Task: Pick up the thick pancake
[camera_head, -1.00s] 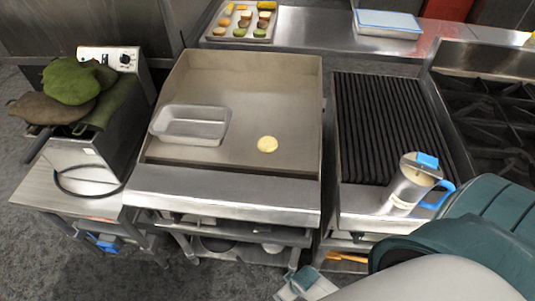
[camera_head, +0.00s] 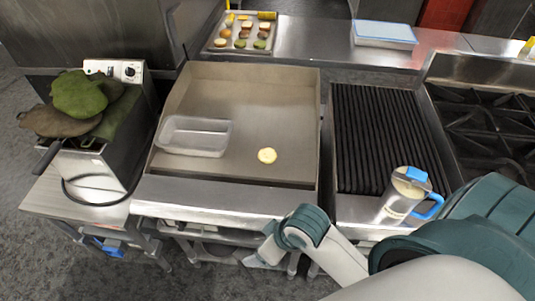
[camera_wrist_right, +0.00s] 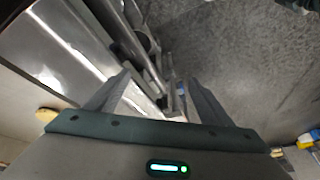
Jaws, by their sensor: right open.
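The thick pancake (camera_head: 267,155) is a small pale yellow disc lying flat on the griddle (camera_head: 250,95), right of the clear rectangular pan (camera_head: 194,136). My right gripper (camera_head: 255,258) is in front of the griddle, below its front edge and apart from the pancake. In the right wrist view the two fingers (camera_wrist_right: 155,95) are spread with nothing between them, above the floor and the metal stand. A tan rounded edge at the left of that view may be the pancake, but I cannot tell. My left gripper is not in view.
A ribbed grill (camera_head: 385,125) stands right of the griddle, with a blue-handled pitcher (camera_head: 405,195) on its front. A fryer (camera_head: 95,165) with green cloths is at left. The griddle is clear around the pancake.

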